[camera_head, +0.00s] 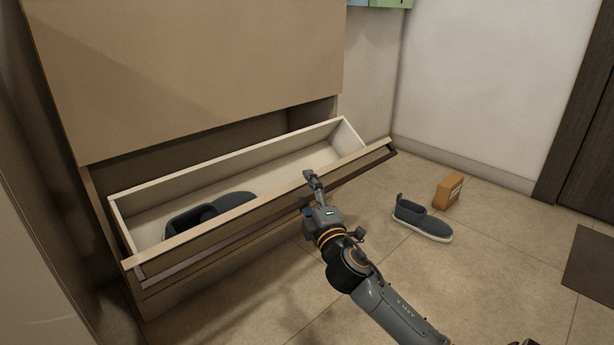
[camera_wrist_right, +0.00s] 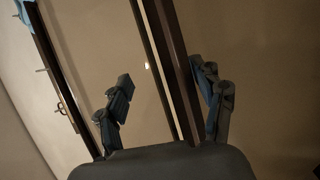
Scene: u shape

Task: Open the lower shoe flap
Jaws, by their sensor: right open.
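The lower shoe flap (camera_head: 250,213) of the beige cabinet is tilted out, and its pale inner compartment is open at the top. A dark handle bar (camera_head: 350,177) runs along its front edge; the bar also shows in the right wrist view (camera_wrist_right: 178,70). A dark shoe (camera_head: 232,200) lies inside at the left end. My right gripper (camera_head: 313,180) is at the flap's front edge, right of its middle. In the wrist view its open fingers (camera_wrist_right: 163,85) stand on either side of the dark bar; contact cannot be told. My left gripper is out of view.
The upper cabinet front (camera_head: 190,70) is closed above the flap. A dark mat (camera_head: 592,265) lies near the door. The floor right of the arm is mostly clear.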

